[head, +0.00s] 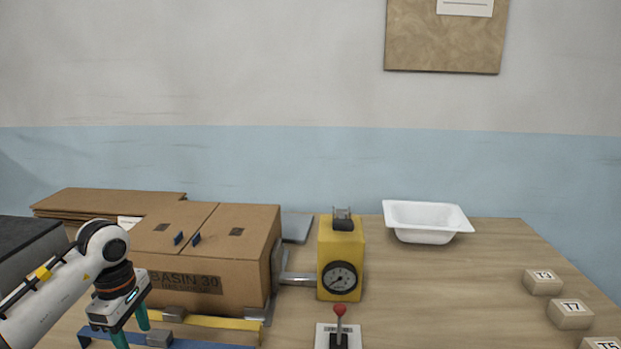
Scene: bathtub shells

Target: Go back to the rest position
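My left gripper (130,333) comes in from the left and hangs in front of a closed cardboard box (215,268). Its two green fingers point down and stand apart with nothing visible between them; the tips run near the bottom edge of the view. The box bears a dark label reading BASIN 30 and has small blue tabs on its top. My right gripper is not in view.
A yellow gauge unit (341,257) stands right of the box. A red-knobbed lever (340,329) is in front of it. A white basin (427,221) sits at the back right. Labelled blocks (543,282) line the right edge. The wooden table (450,295) between is clear.

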